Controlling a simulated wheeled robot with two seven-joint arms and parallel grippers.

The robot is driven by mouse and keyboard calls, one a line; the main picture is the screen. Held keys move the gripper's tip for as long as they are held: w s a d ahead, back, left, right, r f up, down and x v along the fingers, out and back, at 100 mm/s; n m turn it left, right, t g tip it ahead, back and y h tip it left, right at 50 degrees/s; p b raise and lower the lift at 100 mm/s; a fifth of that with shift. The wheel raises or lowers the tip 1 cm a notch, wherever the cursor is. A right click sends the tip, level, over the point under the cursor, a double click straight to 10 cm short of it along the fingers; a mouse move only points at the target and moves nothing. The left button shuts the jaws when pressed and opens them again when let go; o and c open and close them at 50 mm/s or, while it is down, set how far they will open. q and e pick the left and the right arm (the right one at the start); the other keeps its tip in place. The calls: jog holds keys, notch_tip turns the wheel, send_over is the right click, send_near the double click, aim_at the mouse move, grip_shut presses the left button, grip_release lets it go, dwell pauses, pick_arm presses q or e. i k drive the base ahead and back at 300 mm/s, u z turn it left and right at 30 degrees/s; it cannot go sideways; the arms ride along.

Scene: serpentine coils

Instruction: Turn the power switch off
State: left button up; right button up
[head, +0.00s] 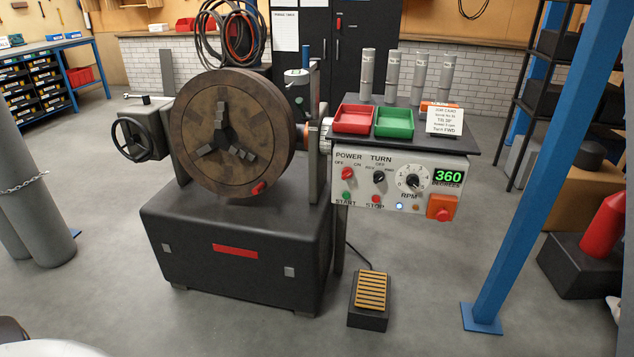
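The power switch (347,174) is a small red knob at the upper left of the white control panel (368,198) in the head view. It sits under the label POWER, between the small words OFF and ON. It is too small to tell which way it points. The panel's green display (448,176) is lit and reads 360 degrees. Neither of my grippers is in view.
The panel stands right of a machine with a big round chuck (227,133) on a black base (236,250). A foot pedal (369,297) is on the floor below. A blue post (530,165) rises at the right. The floor in front of the machine is clear.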

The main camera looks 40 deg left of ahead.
aim_at(347, 172)
jog(key=u, duration=1.15)
jog(key=i, duration=0.15)
jog(key=u, duration=0.15)
